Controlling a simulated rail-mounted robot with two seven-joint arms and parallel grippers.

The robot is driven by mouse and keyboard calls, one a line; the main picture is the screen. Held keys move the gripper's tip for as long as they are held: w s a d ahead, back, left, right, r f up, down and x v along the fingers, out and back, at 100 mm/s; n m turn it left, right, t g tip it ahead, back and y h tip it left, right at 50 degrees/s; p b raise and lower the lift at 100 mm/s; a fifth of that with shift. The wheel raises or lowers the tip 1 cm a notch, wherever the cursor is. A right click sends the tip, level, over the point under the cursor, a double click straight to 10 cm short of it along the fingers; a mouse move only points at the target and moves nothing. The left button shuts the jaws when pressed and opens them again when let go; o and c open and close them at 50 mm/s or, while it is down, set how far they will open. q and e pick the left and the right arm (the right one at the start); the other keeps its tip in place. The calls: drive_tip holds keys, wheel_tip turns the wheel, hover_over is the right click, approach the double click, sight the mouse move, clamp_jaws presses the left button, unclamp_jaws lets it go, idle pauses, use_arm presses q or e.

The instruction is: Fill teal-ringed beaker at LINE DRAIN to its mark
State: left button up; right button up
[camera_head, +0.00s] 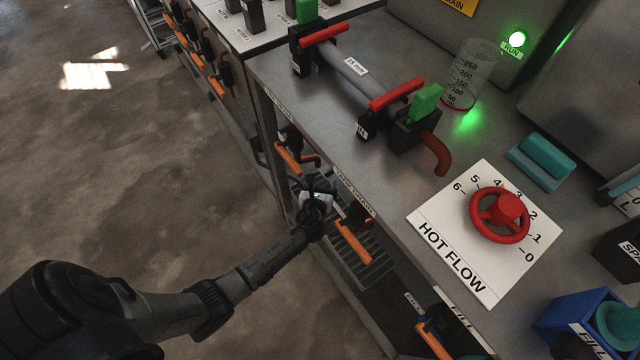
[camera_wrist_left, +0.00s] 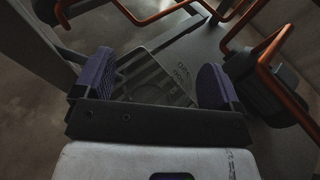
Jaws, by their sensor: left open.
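My left gripper (camera_head: 317,192) is in front of the bench's open side, below the worktop, beside orange-handled taps. In the head view the slotted grate (camera_head: 376,262) shows under an orange-handled tap (camera_head: 352,242). The label on the shelf edge above it is too small to read surely. My right gripper is out of view.
A clear graduated beaker with a red ring (camera_head: 474,75) stands on the worktop near the lit green RUN lamp (camera_head: 517,39). A red HOT FLOW handwheel (camera_head: 500,213), a red-handled pipe section (camera_head: 352,68) and a blue FILL bin (camera_head: 572,318) are nearby. Floor at left is clear.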

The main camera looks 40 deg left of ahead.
use_arm(q)
drive_tip(key=s+d+r+n+g+h, duration=0.2)
drive_tip(key=s+d+r+n+g, duration=0.1)
drive_tip(key=s+n, duration=0.6)
drive_tip(key=s+d+r+n+g+h+p, duration=0.1)
drive_tip(key=s+d+r+n+g+h, duration=0.2)
drive_tip(key=s+n, duration=0.6)
drive_tip(key=s+d+r+n+g+h+p, duration=0.1)
drive_tip(key=s+d+r+n+g+h, duration=0.1)
drive_tip(key=s+d+r+n, duration=0.3)
drive_tip(key=s+n+g, duration=0.1)
drive_tip(key=s+n, duration=0.3)
drive_tip(key=s, duration=0.4)
drive_tip(key=shift+n+h, duration=0.4)
drive_tip(key=shift+d+r, duration=0.1)
drive_tip(key=shift+c, duration=0.3)
